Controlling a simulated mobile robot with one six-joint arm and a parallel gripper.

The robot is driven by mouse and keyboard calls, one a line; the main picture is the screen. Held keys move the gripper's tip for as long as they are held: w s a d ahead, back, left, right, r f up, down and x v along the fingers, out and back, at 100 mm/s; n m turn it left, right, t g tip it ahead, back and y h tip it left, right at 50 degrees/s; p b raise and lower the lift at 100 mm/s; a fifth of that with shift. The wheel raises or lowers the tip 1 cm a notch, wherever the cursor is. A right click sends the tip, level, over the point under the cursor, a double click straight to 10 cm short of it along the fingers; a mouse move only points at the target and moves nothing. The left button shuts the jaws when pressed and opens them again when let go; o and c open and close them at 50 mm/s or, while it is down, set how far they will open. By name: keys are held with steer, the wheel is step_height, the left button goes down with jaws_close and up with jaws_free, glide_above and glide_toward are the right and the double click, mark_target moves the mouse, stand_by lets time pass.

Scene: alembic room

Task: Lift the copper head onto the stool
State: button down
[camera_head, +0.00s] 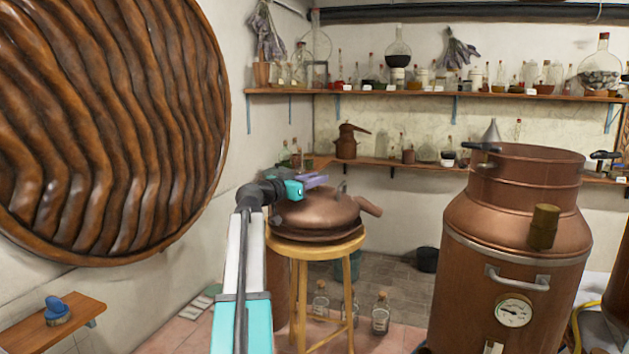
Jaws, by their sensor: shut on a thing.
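The copper head (312,212) is a wide, domed copper piece with a spout pointing right and a loop handle on top. It sits over the round seat of the wooden stool (338,248), resting on it or just above it; I cannot tell which. My gripper (318,181) reaches in from the left at the head's top and is shut at the handle. The fingertips' exact hold on the handle is too small to see clearly.
A large copper pot (520,230) with an open top and a gauge stands at the right. Several glass bottles (380,314) stand on the floor by the stool. Shelves (430,95) with glassware line the back wall. A small wooden ledge (30,335) juts out at lower left.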

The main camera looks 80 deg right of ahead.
steer(key=shift+r, duration=0.1)
stand_by(0.3)
steer(key=c, duration=1.3)
jaws_free()
steer(key=shift+a, duration=0.1)
steer(key=shift+f, duration=0.25)
steer(key=b, duration=0.5)
glide_above(283, 214)
steer(key=shift+w+r, duration=0.1)
steer(key=shift+w, duration=0.05)
